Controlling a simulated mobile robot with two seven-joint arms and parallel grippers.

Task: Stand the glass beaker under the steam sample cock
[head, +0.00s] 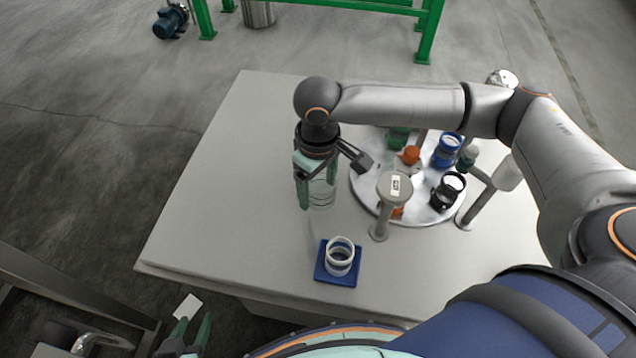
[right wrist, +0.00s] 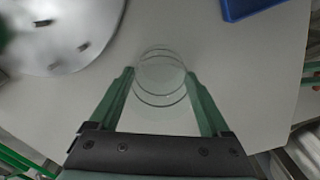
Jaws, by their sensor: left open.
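The clear glass beaker (head: 323,192) is between the green fingers of my right gripper (head: 318,188), above the pale table left of the round plate. In the right wrist view the beaker (right wrist: 161,78) sits between the fingertips of the right gripper (right wrist: 160,74), which press against its sides. Whether its base touches the table is unclear. My left gripper (head: 191,332) is low at the left, beyond the table's front edge, open and empty. I cannot pick out the steam sample cock with certainty.
A round plate (head: 364,190) carries several blue, black, green and orange fittings. A labelled round-headed post (head: 395,187) stands at its front edge. A blue square tray (head: 322,271) holds white rings (head: 340,253). The left of the table (head: 220,190) is clear.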

